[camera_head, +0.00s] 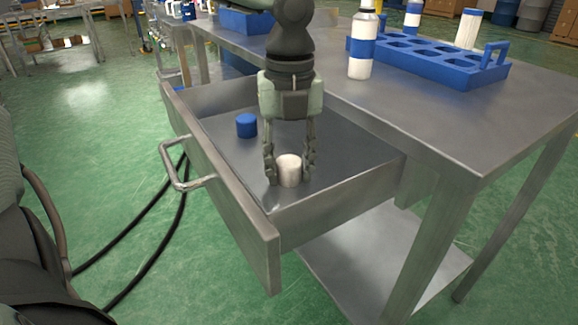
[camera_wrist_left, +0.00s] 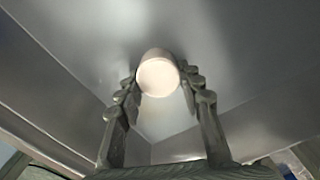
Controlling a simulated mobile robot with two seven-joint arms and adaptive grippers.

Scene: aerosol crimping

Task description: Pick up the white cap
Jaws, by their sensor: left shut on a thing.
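The white cap (camera_head: 289,171) is a short cylinder inside the open metal drawer (camera_head: 345,185), near its front right corner. My left gripper (camera_head: 288,178) reaches down into the drawer, with its fingers on both sides of the cap and shut on it. In the left wrist view the cap (camera_wrist_left: 158,74) sits between the fingertips (camera_wrist_left: 159,82). Whether the cap touches the drawer floor cannot be told. My right gripper is not in view.
A blue cap (camera_head: 246,125) stands in the drawer, left of and behind the gripper. The drawer walls and handle (camera_head: 181,170) surround the area. On the table (camera_head: 440,125) above stand a white bottle with a blue band (camera_head: 361,50) and a blue rack (camera_head: 440,68).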

